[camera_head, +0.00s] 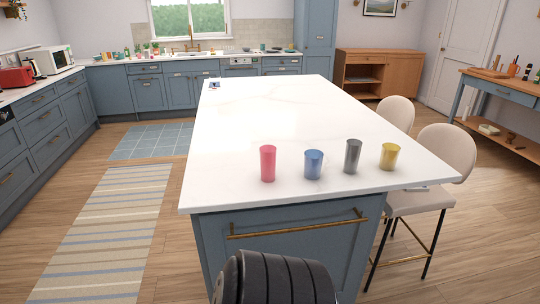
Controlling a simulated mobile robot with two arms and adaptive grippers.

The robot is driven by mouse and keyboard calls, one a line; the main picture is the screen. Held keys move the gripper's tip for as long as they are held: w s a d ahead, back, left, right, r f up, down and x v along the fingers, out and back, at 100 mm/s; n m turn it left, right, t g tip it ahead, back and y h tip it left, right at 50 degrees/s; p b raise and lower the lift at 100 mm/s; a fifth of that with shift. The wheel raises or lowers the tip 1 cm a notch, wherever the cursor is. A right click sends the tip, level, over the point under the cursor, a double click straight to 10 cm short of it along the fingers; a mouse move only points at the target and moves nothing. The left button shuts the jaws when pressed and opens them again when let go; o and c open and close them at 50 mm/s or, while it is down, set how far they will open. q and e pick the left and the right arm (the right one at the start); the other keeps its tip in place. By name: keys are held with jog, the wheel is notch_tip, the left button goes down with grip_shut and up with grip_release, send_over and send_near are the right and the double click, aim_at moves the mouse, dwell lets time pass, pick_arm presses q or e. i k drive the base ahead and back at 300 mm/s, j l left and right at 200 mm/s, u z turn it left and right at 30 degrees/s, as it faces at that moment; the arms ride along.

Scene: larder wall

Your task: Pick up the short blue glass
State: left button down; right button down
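The short blue glass (313,164) stands upright near the front edge of the white-topped kitchen island (275,115). A taller red glass (268,163) stands to its left. A tall dark grey glass (352,156) stands to its right, with a short yellow glass (389,156) beyond that. The glasses stand apart in a loose row. Neither of my grippers shows in the head view. A dark ribbed part, which looks like mine, shows at the bottom middle, in front of the island.
Two beige chairs (447,150) stand along the island's right side. A brass rail (297,225) runs across the island's front. A striped rug (112,230) lies on the floor to the left. Most of the island top behind the glasses is clear.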

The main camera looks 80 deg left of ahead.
aim_at(313, 160)
jog(key=u, duration=2.45)
